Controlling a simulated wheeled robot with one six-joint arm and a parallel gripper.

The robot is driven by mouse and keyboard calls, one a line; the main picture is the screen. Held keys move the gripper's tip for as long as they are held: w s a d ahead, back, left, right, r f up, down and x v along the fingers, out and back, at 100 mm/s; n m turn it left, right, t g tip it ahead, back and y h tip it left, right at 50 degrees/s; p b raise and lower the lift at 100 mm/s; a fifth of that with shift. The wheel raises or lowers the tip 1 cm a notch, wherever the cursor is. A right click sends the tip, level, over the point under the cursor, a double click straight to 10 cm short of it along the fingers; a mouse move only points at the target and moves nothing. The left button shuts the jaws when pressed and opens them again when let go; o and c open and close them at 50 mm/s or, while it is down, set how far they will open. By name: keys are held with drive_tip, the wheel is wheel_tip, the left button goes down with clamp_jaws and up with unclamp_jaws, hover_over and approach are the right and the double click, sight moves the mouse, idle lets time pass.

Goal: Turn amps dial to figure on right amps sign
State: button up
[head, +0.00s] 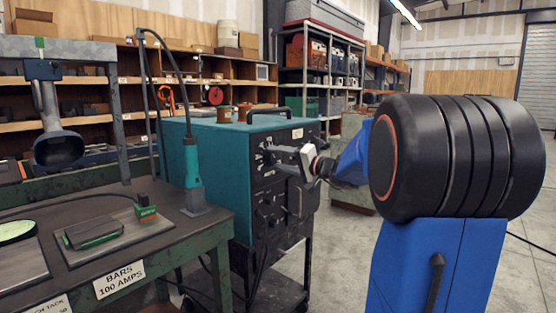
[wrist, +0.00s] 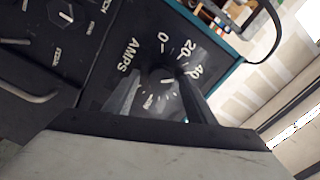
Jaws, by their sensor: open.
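The amps dial (wrist: 166,75) is a dark round knob on the black front panel of a teal machine (head: 207,165). In the wrist view its white scale shows "AMPS", 0, 20 and 40; the image is rotated. Higher numbers and the pointer are hidden or too dark to read. My gripper (wrist: 159,78) is open, with one finger on each side of the dial; I cannot tell whether they touch it. In the head view my gripper (head: 270,158) is at the upper panel and covers the dial. The right amps sign (head: 119,279) on the bench front reads "BARS 100 AMPS".
Another sign (head: 47,305), partly cut off, is at lower left. More knobs (wrist: 62,12) and a handle (wrist: 28,92) are on the panel beside the dial. A bench (head: 180,236) with a torch (head: 192,165) stands left of the machine. Open floor lies to the right.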

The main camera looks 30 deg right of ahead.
drive_tip(key=shift+w+a, duration=0.1)
drive_tip(key=shift+w, duration=0.1)
drive_tip(key=c, duration=1)
drive_tip(key=shift+c, duration=0.2)
